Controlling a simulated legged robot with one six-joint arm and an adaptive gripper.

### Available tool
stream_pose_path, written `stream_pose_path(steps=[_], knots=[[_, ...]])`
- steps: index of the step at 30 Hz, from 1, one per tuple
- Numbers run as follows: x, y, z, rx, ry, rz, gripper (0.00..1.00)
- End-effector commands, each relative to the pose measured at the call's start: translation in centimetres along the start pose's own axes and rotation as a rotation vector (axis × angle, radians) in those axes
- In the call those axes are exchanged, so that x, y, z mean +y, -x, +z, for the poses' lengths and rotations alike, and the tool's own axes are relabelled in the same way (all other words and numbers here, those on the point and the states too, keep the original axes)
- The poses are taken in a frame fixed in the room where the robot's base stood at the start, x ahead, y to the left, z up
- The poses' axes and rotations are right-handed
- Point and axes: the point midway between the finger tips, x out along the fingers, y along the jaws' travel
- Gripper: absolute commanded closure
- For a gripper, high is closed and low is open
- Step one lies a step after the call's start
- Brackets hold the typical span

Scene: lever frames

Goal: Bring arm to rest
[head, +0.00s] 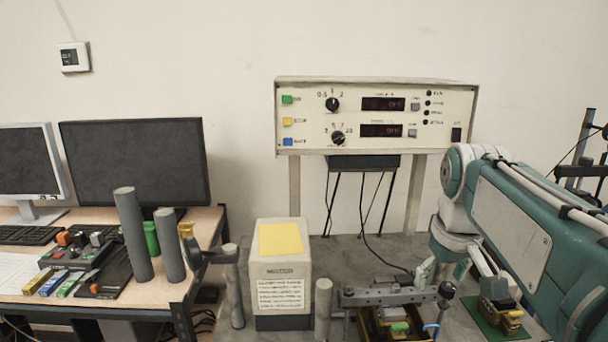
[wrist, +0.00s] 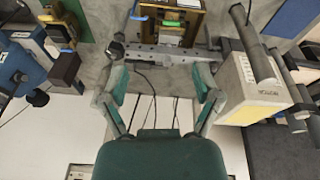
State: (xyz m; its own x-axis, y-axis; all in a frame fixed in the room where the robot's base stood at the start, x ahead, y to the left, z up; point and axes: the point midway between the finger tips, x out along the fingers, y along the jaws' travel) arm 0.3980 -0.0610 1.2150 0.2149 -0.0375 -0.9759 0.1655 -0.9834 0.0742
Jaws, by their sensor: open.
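My gripper (wrist: 160,80) is open in the wrist view, with a green-padded finger on each side and nothing held between them. Its tips point towards a grey metal bar (wrist: 165,54), which lies just beyond them; I cannot tell the exact gap. In the head view my teal arm reaches in from the right, bent downwards over the workbench. My gripper (head: 425,272) is small and partly hidden there, close behind the grey metal bar (head: 390,296) of the lever frame. A brass-coloured frame with a green block (wrist: 172,24) stands beyond the bar in the wrist view.
A cream box (head: 281,268) with a yellow top stands left of the bar, near grey posts (head: 323,305). A control panel (head: 375,115) stands behind on legs. A green plate with a brass part (head: 497,316) lies right. A desk with monitors (head: 135,163) is left.

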Motion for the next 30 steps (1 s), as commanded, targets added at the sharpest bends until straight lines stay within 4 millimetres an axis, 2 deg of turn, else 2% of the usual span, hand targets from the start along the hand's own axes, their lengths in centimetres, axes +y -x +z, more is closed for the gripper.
stream_pose_path(steps=[1, 9, 16, 21, 30], knots=[[-1.1, -0.1, 1.4, 0.024, -0.010, 0.004, 0.19], [-5.8, -2.5, 8.5, 0.154, -0.094, 0.010, 0.19], [-8.7, -6.0, 13.8, 0.250, -0.159, -0.004, 0.19], [-9.4, -7.2, 15.3, 0.278, -0.181, -0.011, 0.19], [-9.4, -7.3, 15.4, 0.277, -0.183, -0.012, 0.19]])
